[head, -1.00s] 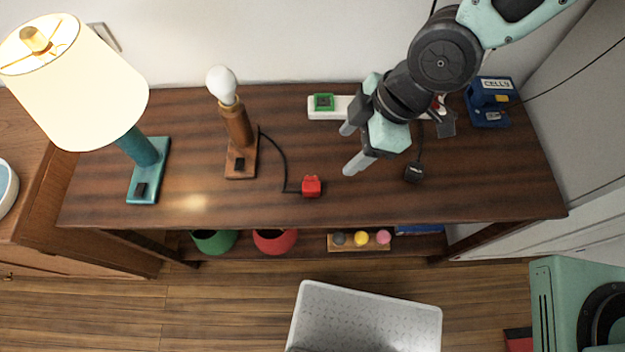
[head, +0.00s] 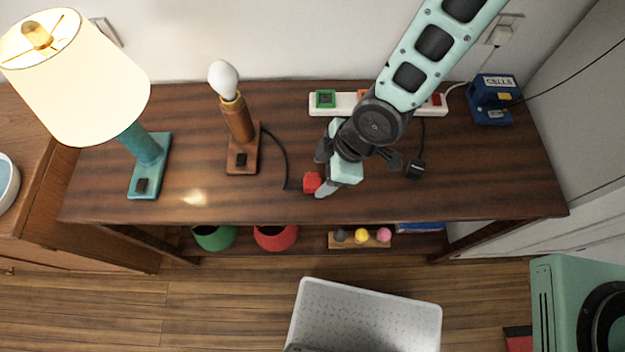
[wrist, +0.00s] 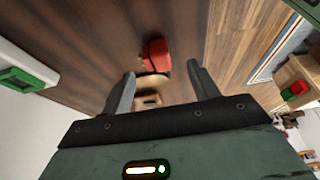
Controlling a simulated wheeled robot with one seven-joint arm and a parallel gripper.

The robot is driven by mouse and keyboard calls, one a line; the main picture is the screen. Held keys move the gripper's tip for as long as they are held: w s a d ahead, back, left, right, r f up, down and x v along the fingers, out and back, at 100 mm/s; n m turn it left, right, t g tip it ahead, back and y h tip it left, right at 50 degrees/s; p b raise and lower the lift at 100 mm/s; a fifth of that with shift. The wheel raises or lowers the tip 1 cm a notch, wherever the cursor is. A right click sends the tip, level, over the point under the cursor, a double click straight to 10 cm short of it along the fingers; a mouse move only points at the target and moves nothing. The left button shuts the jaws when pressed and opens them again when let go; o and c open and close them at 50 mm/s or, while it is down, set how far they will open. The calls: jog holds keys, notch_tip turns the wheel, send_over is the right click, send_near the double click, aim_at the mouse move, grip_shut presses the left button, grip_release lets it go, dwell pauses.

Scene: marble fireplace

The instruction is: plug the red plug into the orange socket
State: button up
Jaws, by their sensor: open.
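The red plug (head: 312,182) lies on the dark wood table near its front edge, with its black cable running to the bare-bulb lamp. My gripper (head: 325,187) is low, just right of the plug, with one pale finger showing beside it. In the wrist view the red plug (wrist: 156,54) is ahead of the open fingers (wrist: 161,70), roughly between their tips, and nothing is held. The orange socket (head: 362,94) is on the white power strip (head: 345,105) at the back of the table, mostly hidden by my arm.
The strip also has a green socket (head: 325,98) and a red switch (head: 436,99). The bare-bulb lamp (head: 240,140) and the teal lamp (head: 148,160) stand to the left. A black plug (head: 415,169) lies right of my gripper. A blue device (head: 491,100) sits at the back right.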

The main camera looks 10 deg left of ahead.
aim_at(312, 180)
jog(key=shift+w+p+x, duration=0.2)
jog(key=shift+p+x, duration=0.7)
jog(key=shift+x, duration=1.7)
jog(key=shift+s+a, duration=0.1)
jog(key=shift+a, duration=0.1)
jog(key=c, duration=1)
